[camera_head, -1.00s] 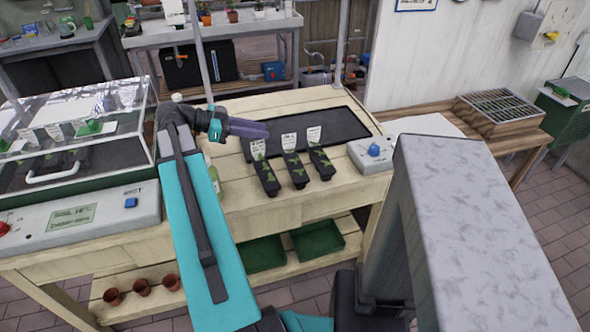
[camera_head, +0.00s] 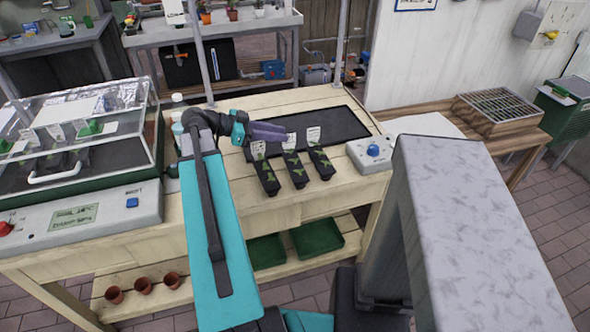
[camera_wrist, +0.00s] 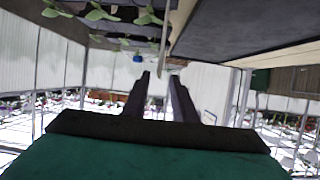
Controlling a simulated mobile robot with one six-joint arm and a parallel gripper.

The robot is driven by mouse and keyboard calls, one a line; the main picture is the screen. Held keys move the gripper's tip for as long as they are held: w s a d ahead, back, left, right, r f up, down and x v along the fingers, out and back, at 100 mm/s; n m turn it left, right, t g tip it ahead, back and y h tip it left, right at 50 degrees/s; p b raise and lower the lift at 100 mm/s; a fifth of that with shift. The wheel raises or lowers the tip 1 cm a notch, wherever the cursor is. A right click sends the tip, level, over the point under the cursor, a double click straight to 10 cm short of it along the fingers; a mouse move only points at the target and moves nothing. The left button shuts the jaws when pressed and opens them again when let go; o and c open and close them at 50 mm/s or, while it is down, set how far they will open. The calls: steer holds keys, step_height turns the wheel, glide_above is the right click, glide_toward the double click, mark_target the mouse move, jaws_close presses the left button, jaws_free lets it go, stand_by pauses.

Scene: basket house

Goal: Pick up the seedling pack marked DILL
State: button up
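Three black seedling packs stand side by side on the bench: a left pack (camera_head: 267,178), a middle pack (camera_head: 295,171) and a right pack (camera_head: 321,164). Each has green leaves and a white tag at its far end. The writing on the tags is too small to read, so I cannot tell which is DILL. My gripper (camera_head: 284,134) is above and behind the left and middle packs, near their tags. In the wrist view my gripper (camera_wrist: 161,85) has its two fingers apart. A thin pale edge shows beyond them; I cannot tell whether it is a tag. Leaves show at the upper left there.
A dark mat (camera_head: 335,127) lies behind the packs. A white box with a blue knob (camera_head: 371,153) is right of them. A clear-lidded case (camera_head: 80,140) with more packs stands at the left, with bottles (camera_head: 178,115) beside it. Bench space in front of the packs is clear.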

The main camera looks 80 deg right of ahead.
steer(key=shift+p+x, duration=0.6)
steer(key=shift+x, duration=1.65)
jaws_close()
